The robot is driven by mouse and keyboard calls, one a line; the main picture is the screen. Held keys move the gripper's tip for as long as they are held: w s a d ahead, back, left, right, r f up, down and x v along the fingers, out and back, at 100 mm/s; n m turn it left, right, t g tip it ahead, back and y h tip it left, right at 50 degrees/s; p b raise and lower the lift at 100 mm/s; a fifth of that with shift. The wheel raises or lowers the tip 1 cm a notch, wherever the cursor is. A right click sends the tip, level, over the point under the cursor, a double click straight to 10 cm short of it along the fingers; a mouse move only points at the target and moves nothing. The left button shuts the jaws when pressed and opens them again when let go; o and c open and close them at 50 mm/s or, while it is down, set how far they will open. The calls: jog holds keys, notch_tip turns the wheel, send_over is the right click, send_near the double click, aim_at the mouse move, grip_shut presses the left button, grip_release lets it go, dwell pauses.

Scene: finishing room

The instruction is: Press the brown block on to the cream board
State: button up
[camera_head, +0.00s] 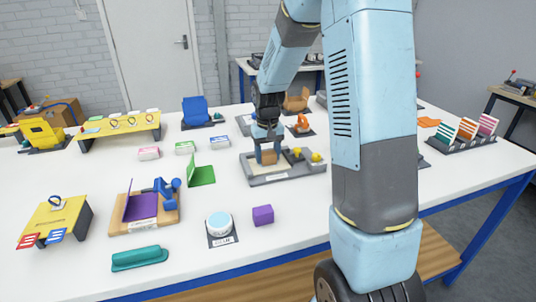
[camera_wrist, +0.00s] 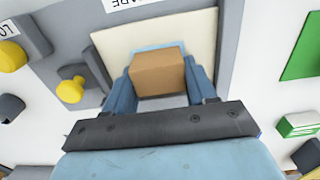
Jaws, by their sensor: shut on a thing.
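The brown block (camera_head: 269,157) is held between the two blue fingers of my gripper (camera_head: 268,153). In the wrist view the block (camera_wrist: 158,70) shows squarely between the fingers of my gripper (camera_wrist: 160,88). The cream board (camera_head: 268,171) lies in a grey base on the white table, under the block. In the wrist view the cream board (camera_wrist: 205,35) shows around the block, with a pale blue patch partly hidden behind it. Whether the block touches the board I cannot tell.
Yellow knobs (camera_wrist: 72,90) stand on the grey base (camera_head: 286,177) beside the board. A green angled piece (camera_head: 202,174) is to the left, and a purple block (camera_head: 263,215) sits in front. An orange item (camera_head: 301,126) stands just behind. The table between them is clear.

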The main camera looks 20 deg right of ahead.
aim_at(268, 152)
dwell(0.7)
jog(key=o, duration=1.3)
jog(key=shift+o, duration=0.2)
jog(key=shift+r, duration=0.1)
jog(key=shift+r, duration=3.9)
jog(key=shift+r, duration=0.1)
jog(key=s+r+t, duration=0.2)
jog(key=s+r, duration=0.2)
jog(key=s, duration=0.5)
jog(key=s+r+t, duration=0.1)
jog(key=s+r, duration=0.4)
jog(key=s, duration=0.4)
jog(key=s+r+t, duration=0.2)
jog(key=s+r, duration=0.3)
jog(key=s, duration=0.4)
jog(key=shift+s+t, duration=0.3)
